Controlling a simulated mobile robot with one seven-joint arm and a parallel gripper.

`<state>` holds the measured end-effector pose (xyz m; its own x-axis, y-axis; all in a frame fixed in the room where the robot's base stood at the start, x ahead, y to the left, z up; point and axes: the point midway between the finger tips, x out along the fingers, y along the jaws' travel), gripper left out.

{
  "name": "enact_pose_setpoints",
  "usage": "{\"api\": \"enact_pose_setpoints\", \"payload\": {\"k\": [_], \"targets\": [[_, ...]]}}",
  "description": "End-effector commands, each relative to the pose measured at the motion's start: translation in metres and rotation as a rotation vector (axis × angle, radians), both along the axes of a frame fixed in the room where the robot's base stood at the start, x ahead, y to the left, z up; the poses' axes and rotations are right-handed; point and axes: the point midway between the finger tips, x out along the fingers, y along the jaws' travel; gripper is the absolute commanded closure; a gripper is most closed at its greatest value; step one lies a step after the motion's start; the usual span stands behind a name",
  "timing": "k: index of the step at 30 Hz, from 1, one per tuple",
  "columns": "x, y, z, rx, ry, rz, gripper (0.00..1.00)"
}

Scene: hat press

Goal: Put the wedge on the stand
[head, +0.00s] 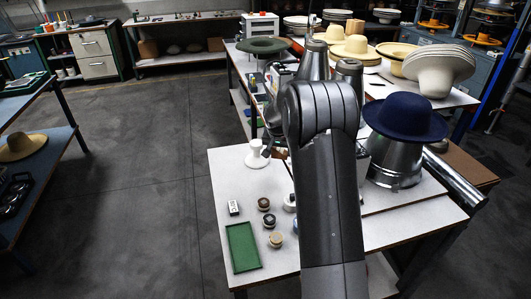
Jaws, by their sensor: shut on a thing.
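A white stand (257,159) with a narrow waist and wide foot is on the white table, just left of my arm. A small dark grey piece, which looks like the wedge (257,147), is at the top of the stand. I cannot tell whether it touches the stand or is just above it. My gripper (267,147) is mostly hidden behind my arm. Only a dark bit shows beside the stand, shut on the wedge.
A green tray (243,247), a small white box (233,208) and several round tins (276,239) are on the near table (228,180). A navy hat (405,117) on a metal form (396,163) stands right of my arm. The floor at left is clear.

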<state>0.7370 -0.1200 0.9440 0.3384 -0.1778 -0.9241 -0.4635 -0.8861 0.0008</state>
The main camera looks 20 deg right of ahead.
Motion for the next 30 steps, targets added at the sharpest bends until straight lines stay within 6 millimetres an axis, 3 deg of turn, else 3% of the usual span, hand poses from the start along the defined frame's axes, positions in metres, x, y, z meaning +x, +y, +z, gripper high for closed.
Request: {"api": "enact_pose_setpoints", "payload": {"k": [12,17,20,30], "targets": [[0.05,-0.03,0.081,-0.006,-0.003,0.061,0.73],[0.058,-0.034,0.098,-0.004,0.0,0.082,0.73],[0.065,-0.027,0.096,-0.003,0.002,0.089,0.73],[0.107,0.034,0.051,-0.003,0.001,0.091,0.73]]}}
